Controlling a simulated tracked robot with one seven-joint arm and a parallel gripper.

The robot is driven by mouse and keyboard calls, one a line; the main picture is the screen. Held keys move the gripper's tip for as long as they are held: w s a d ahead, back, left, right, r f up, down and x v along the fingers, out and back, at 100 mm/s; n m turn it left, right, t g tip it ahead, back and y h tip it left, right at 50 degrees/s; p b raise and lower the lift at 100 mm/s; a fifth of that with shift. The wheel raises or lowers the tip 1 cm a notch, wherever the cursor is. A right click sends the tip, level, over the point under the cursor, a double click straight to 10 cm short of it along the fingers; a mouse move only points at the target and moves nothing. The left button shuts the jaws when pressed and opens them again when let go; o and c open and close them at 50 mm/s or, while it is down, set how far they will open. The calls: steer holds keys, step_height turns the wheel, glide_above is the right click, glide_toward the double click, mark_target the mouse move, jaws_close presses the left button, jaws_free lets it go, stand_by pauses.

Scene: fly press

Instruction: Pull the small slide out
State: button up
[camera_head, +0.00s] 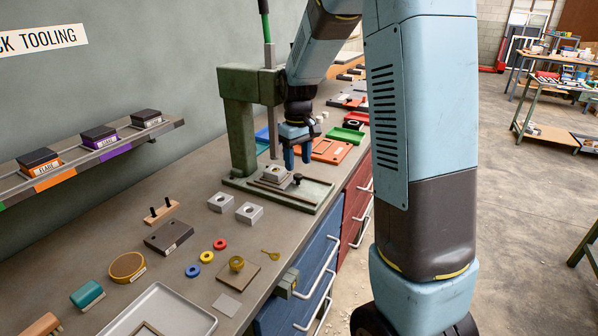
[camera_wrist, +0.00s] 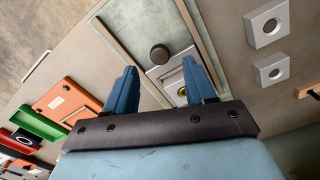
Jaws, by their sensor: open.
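The green fly press (camera_head: 238,130) stands on the bench, with its base plate (camera_head: 240,184) at the foot. The small slide (camera_head: 272,182) is a pale block under the ram, lying between two long rails. A dark round knob (camera_head: 297,178) is at its front end. In the wrist view the knob (camera_wrist: 159,54) shows between my fingers, beyond their tips, and the slide (camera_wrist: 175,78) is partly hidden by the right finger. My gripper (camera_head: 298,160) is open and empty, pointing down above the knob; its blue fingers also show in the wrist view (camera_wrist: 159,68). I see no contact.
Two grey blocks with holes (camera_head: 235,208) sit left of the press base. An orange plate (camera_head: 331,150) and a green tray (camera_head: 345,135) lie behind my gripper. The press column and ram (camera_head: 273,130) rise close to my gripper's left. Drawer handles (camera_head: 322,268) line the bench front.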

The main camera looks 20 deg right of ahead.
mark_target(298, 175)
steer(key=shift+f, duration=2.25)
jaws_close()
